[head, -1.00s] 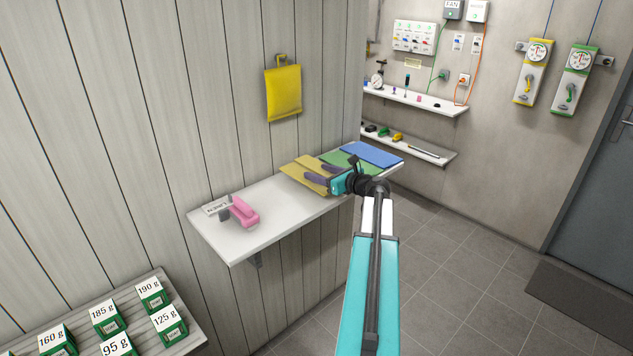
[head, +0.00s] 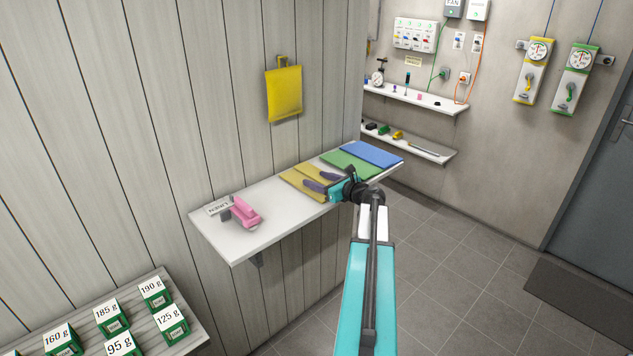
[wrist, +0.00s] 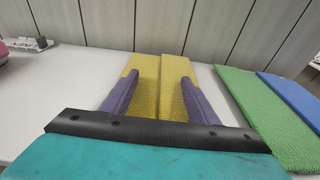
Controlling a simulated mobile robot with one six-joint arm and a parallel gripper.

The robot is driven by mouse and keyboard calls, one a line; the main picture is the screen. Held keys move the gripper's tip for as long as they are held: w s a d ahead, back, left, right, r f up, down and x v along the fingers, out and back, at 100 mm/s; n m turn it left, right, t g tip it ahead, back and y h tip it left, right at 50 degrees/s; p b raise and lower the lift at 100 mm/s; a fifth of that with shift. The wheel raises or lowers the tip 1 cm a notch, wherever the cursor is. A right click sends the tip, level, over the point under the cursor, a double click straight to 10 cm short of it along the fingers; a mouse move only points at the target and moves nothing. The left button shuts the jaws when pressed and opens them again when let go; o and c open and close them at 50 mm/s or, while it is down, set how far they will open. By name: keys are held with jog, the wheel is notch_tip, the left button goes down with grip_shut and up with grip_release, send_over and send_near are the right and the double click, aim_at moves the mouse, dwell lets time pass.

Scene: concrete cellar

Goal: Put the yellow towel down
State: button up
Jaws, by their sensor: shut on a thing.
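The yellow towel (head: 291,178) is folded, with a lengthwise crease down its middle. It lies flat at the white wall shelf's surface, left of the green towel; whether its whole underside touches the shelf is unclear. My gripper (head: 313,179), with purple fingers, is shut on the towel from its front end, one finger along each side. The wrist view shows the towel (wrist: 147,85) between the fingers. The towel's near end is hidden behind my gripper's dark crossbar in that view.
The green towel (head: 352,165) and blue towel (head: 371,153) lie to the right on the white shelf (head: 265,232). A pink object (head: 245,212) and a small label stand at its left end. Bare shelf lies between them and the yellow towel.

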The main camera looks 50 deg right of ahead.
jog(key=o, duration=1.1)
jog(key=shift+f, duration=0.1)
jog(key=d+b+v, duration=0.1)
jog(key=b+v, duration=0.3)
jog(key=v, duration=0.8)
jog(key=shift+a, duration=0.45)
